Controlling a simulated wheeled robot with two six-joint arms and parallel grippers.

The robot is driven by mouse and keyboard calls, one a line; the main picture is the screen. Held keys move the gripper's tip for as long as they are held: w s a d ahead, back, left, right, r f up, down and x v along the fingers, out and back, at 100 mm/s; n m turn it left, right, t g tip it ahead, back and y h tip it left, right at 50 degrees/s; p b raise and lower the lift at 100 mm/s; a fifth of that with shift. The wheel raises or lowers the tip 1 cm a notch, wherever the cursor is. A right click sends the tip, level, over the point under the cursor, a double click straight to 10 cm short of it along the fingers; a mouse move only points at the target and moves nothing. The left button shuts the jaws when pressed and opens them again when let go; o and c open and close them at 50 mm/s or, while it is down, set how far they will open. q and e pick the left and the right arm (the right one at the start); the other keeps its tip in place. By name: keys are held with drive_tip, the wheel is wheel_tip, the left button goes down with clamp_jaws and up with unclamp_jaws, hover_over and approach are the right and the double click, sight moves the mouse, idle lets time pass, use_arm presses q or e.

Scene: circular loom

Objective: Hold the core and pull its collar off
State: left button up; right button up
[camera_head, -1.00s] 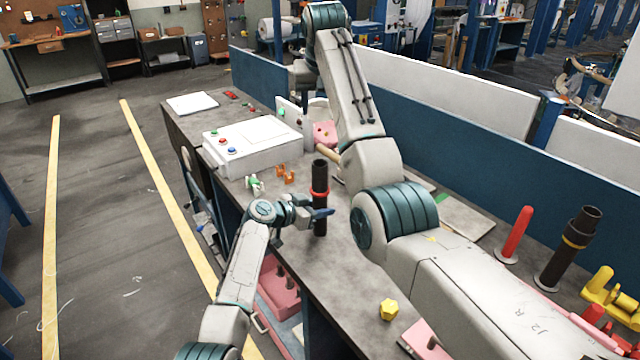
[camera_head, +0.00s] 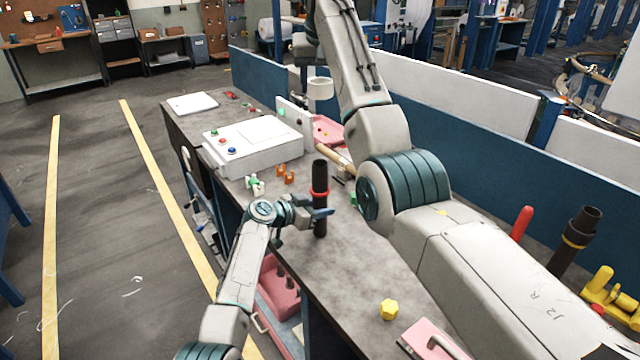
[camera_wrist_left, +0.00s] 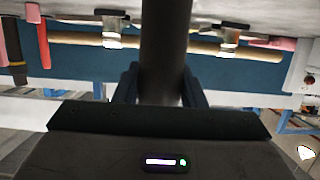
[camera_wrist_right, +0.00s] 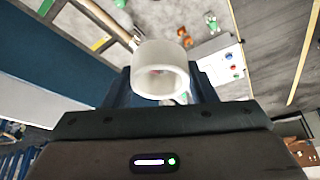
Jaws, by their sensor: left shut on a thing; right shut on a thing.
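The black core (camera_head: 320,172) stands upright over the table, with a red band (camera_head: 320,194) around its upper part. My left gripper (camera_head: 318,212) is shut on the core below this band. The core also shows between its fingers in the left wrist view (camera_wrist_left: 165,45). I cannot tell whether its foot touches the table. A white ring, seemingly the collar (camera_head: 320,90), is up behind the core, apart from it. My right gripper (camera_wrist_right: 162,90) is shut on this ring, seen in the right wrist view (camera_wrist_right: 152,52). In the head view, my right arm partly hides that gripper.
A white control box (camera_head: 250,145) and orange clips (camera_head: 285,175) lie beyond the core. A second dark core with a yellow band (camera_head: 577,240) stands at right. The table's middle is bare.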

use_arm(q)
drive_tip(key=o, duration=1.1)
